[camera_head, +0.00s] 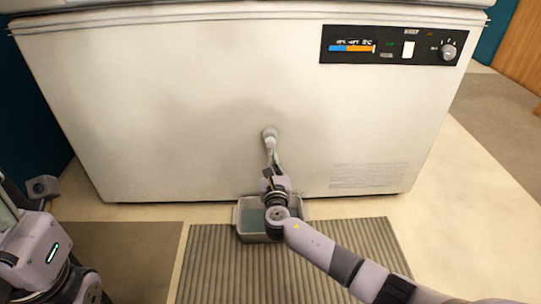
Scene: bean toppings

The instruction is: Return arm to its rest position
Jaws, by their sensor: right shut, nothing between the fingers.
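My right arm reaches in from the lower right toward the front of a white chest freezer (170,100). My right gripper (273,160) is shut and empty just below a small pale round drain fitting (269,132) low on the freezer's front. The gripper is small in the picture, and I cannot tell whether it touches the fitting. A shallow grey tray (241,222) lies on the floor below, partly hidden by my right wrist. Part of my left arm shows at the lower left; its gripper is not in view.
A ribbed grey-brown mat (210,270) lies in front of the freezer, under the right arm. A dark control panel (392,45) is at the freezer's upper right, with a vent grille below. Pale floor to the right (470,210) is clear.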

